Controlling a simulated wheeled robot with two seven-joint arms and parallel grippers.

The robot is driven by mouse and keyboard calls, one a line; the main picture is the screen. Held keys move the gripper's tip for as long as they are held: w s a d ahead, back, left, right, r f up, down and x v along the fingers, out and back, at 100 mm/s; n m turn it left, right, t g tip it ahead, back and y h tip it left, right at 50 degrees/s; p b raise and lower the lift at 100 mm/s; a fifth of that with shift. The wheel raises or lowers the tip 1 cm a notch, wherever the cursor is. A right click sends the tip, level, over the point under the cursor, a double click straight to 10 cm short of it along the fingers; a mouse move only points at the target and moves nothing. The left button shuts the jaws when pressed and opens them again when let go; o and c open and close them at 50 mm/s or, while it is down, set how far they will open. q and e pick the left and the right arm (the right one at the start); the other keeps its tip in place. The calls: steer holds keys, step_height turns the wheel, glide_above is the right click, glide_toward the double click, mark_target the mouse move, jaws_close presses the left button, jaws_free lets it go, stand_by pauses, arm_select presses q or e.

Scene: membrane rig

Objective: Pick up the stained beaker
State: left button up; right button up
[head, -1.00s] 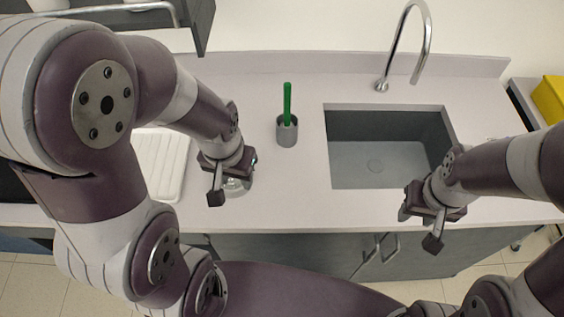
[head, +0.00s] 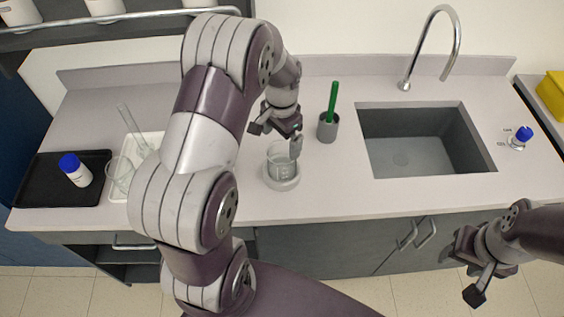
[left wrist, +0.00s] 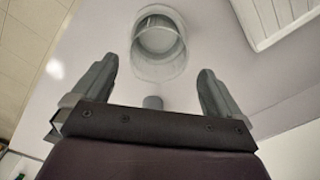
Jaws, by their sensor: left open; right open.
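A glass beaker (head: 280,158) with a greyish, cloudy look stands upright on a round pale base (head: 281,182) near the counter's front. It also shows in the left wrist view (left wrist: 158,42), ahead of the fingertips. No distinct stain can be made out. My left gripper (head: 276,136) is open and empty, above and just behind the beaker; its two fingers show apart in the left wrist view (left wrist: 156,75). My right gripper (head: 470,270) is open and empty, in front of the counter at the lower right.
A grey cup with a green-handled brush (head: 328,126) stands right of the beaker, before the sink (head: 430,172). Left are a white rack (head: 150,140) with glassware, partly hidden by my arm, and a black tray (head: 40,175) with a blue-capped bottle (head: 75,170). A blue-topped item (head: 520,138) stands far right.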

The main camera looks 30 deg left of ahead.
arm_select(q)
steer(key=f, duration=0.2)
steer(key=p, duration=0.3)
glide_above(282, 156)
steer(key=s+d, duration=0.2)
steer(key=s, duration=0.1)
step_height(282, 156, down, 6)
steer(key=shift+a, duration=0.1)
steer(key=shift+s+a+f+b, duration=0.1)
steer(key=shift+s+a+b, duration=0.1)
steer(key=shift+b, duration=0.1)
steer(key=shift+w+d, duration=0.1)
steer(key=shift+d, duration=0.05)
steer(key=c, duration=0.8)
arm_select(e)
step_height(282, 156, up, 3)
steer(key=shift+w+a+f, duration=0.1)
steer(key=shift+w, duration=0.05)
